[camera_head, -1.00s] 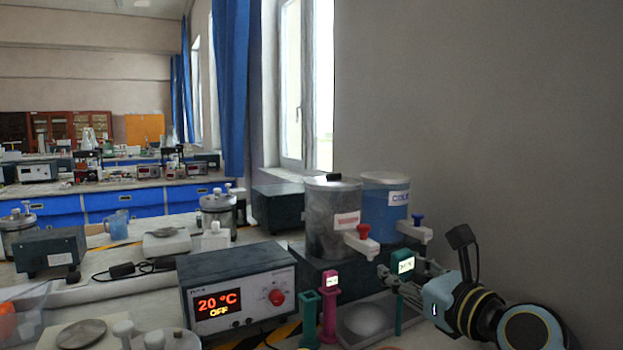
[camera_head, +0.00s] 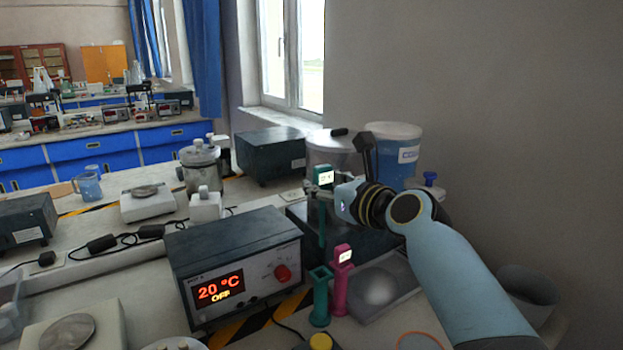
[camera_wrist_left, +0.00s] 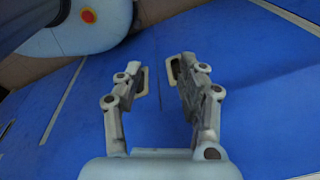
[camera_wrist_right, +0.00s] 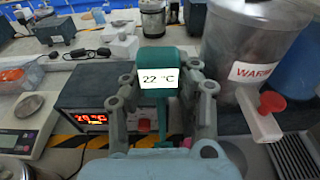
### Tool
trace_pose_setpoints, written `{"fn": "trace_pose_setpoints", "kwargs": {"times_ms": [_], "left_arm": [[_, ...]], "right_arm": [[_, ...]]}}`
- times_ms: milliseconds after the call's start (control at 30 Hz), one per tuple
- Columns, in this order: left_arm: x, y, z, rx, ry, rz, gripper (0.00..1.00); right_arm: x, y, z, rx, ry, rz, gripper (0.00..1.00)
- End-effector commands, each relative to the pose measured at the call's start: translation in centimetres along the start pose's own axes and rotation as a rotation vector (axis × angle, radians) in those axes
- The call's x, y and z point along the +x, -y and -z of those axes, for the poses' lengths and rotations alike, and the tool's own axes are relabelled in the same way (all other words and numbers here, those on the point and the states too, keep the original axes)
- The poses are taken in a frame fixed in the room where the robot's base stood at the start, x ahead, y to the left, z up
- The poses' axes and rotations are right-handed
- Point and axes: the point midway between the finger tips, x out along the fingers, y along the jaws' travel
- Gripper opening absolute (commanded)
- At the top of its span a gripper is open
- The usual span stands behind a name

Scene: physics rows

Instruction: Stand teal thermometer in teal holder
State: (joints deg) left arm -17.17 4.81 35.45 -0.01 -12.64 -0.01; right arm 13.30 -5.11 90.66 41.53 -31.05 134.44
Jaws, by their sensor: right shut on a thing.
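The teal thermometer (camera_head: 323,178) has a display head and a thin stem pointing down. My right gripper (camera_head: 334,196) is shut on it and holds it upright, raised above the bench. In the right wrist view its head (camera_wrist_right: 168,58) sits between the fingers and reads 22 °C. The teal holder (camera_head: 320,298) stands upright on the bench, below the thermometer's stem and apart from it. A pink holder with a pink thermometer (camera_head: 341,258) stands right beside it. My left gripper (camera_wrist_left: 160,85) is open and empty over a blue surface in the left wrist view.
A control box (camera_head: 233,265) showing 20 °C OFF stands left of the holders. A metal tray (camera_head: 378,290) lies to their right. The warm urn (camera_wrist_right: 255,50) and the cold blue urn (camera_head: 392,155) stand behind. A yellow knob (camera_head: 320,342) is in front.

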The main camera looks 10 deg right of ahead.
Motion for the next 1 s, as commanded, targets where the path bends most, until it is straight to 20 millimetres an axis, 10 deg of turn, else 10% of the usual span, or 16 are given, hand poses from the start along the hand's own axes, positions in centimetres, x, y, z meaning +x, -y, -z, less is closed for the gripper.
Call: {"fn": "trace_pose_setpoints", "kwargs": {"times_ms": [1000], "left_arm": [[6.6,-1.0,-0.7,-0.002,0.001,-0.006,0.40]], "right_arm": [[0.8,0.0,5.4,0.002,0.000,0.000,0.00]]}}
